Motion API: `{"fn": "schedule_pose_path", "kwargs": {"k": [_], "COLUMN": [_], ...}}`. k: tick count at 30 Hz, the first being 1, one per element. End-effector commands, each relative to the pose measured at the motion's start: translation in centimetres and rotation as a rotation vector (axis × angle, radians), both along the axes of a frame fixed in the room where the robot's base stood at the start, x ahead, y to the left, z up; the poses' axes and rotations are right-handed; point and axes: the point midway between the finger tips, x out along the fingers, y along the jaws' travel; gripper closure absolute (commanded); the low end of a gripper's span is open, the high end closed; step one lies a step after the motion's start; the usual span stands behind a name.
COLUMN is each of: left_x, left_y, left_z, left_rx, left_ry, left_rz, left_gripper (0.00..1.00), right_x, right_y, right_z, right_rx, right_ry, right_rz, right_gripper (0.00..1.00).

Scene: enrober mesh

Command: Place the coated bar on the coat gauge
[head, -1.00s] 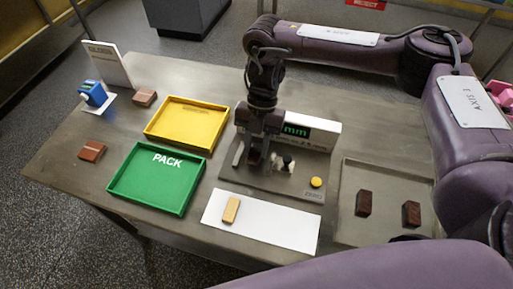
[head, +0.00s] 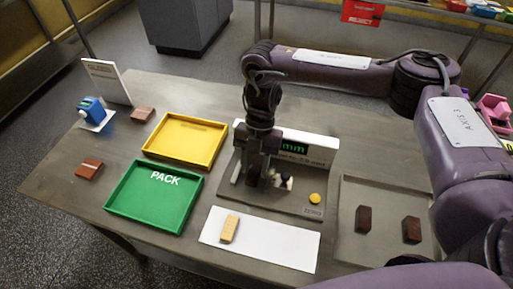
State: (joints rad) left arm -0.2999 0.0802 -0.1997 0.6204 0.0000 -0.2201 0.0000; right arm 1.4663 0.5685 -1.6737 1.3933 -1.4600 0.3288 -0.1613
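The coat gauge (head: 288,206) is a grey plate with a white back box, a green "mm" display and a yellow zero button (head: 315,198). My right gripper (head: 256,180) points down over the left part of its plate, beside the small black-and-white probe. The fingers are dark and small, so their opening and anything between them are unclear. Two dark brown bars (head: 364,219) (head: 411,230) stand in the grey tray (head: 345,190) at the right. A pale tan bar (head: 230,228) lies on a white sheet (head: 285,243) in front of the gauge. My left gripper is not in view.
A green PACK tray (head: 150,212) and a yellow tray (head: 182,140) stand empty left of the gauge. Reddish-brown blocks (head: 89,169) (head: 143,114), a blue object (head: 92,109) and an upright card (head: 108,82) are at the far left.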

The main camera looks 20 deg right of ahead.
Motion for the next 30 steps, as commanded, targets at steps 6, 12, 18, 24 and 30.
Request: {"fn": "schedule_pose_path", "kwargs": {"k": [6, 12, 18, 24, 30], "left_x": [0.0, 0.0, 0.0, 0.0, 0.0], "left_y": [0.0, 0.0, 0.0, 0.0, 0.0], "left_z": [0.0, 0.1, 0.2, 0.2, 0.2], "left_rx": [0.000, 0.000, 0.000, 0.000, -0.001], "left_ry": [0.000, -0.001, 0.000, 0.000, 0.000], "left_rz": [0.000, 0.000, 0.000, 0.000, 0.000], "left_gripper": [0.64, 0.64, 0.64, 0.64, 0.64], "right_x": [1.4, 2.6, 3.5, 3.7, 3.7], "right_y": [-0.8, -1.7, -2.3, -2.5, -2.5], "right_z": [3.6, 7.3, 9.9, 10.8, 10.8], "right_rx": [-0.003, -0.004, -0.003, 0.000, 0.000], "right_ry": [-0.009, -0.007, -0.005, -0.002, -0.001], "right_rz": [0.000, 0.000, 0.000, 0.000, 0.000], "right_gripper": [0.63, 0.63, 0.63, 0.63, 0.63]}}
